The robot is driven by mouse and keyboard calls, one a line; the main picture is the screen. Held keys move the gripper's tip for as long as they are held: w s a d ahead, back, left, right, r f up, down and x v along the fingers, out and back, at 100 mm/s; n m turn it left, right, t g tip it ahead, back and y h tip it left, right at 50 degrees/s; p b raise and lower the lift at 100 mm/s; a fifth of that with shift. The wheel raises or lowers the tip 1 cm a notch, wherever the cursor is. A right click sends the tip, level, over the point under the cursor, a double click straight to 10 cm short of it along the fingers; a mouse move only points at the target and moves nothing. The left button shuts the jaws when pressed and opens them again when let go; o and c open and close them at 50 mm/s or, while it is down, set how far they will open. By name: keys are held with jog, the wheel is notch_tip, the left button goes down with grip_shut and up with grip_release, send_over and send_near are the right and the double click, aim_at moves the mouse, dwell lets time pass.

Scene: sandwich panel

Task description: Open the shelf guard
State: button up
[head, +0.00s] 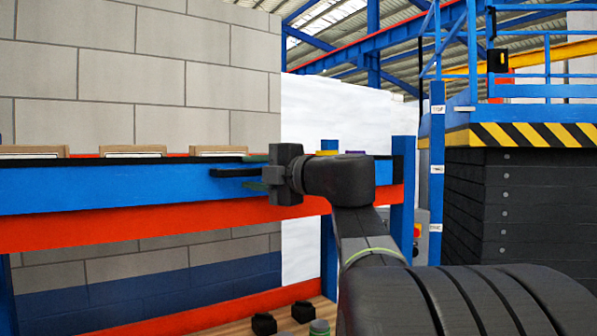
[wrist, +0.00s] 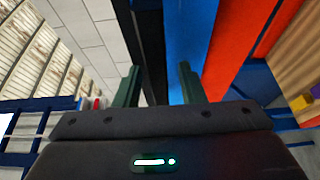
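The shelf guard appears to be the long blue panel (head: 120,191) along the front of the shelf, with a black strip on its top edge. It stands upright; the blue panel also runs up the wrist view (wrist: 188,35). A short black bar (head: 226,172), probably a handle, shows against the panel just left of my gripper. My gripper (head: 250,173) has its green fingers apart, one above and one below the bar's line. In the wrist view my fingers (wrist: 160,84) are apart, with black and blue surfaces beyond them. I cannot tell whether they touch the bar.
An orange-red beam (head: 150,225) runs below the panel. Wooden boxes (head: 134,151) stand behind its top edge. Blue posts (head: 402,200) stand to the right, and a dark stack with a striped platform (head: 520,135) is farther right. Small dark items (head: 264,324) lie on the lower wooden shelf.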

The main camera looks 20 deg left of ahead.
grip_shut()
jog(key=shift+f+b, duration=0.15)
jog(key=shift+b, duration=0.2)
